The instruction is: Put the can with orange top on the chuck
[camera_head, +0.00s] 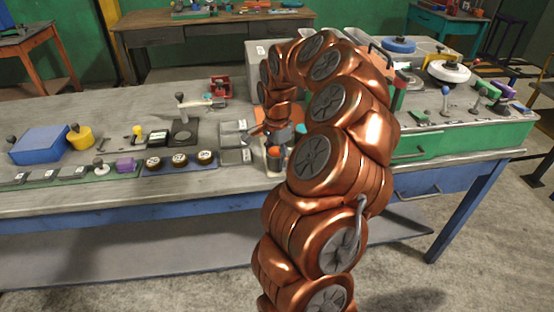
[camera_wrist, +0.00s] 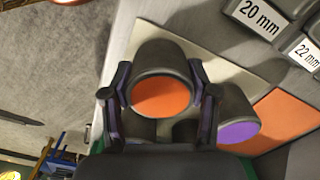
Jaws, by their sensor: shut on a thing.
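The can with the orange top (camera_wrist: 162,97) is a dark grey cylinder seen end-on in the wrist view. My gripper (camera_wrist: 160,80) is shut on it, with one finger on each side. In the head view my gripper (camera_head: 279,137) is low over the workbench, near its front edge, and the orange top (camera_head: 274,151) shows just below it. A can with a purple top (camera_wrist: 238,134) stands right beside the held can. Whether the held can still touches the pale surface under it I cannot tell. I cannot clearly identify the chuck in either view.
Blocks marked 20 mm (camera_wrist: 258,17) and 22 mm (camera_wrist: 305,52) lie near the cans, with an orange pad (camera_wrist: 287,118). On the workbench (camera_head: 60,108) are a blue box (camera_head: 38,145), a black plate with a lever (camera_head: 184,131) and a red vise (camera_head: 218,88). My arm hides the bench's middle.

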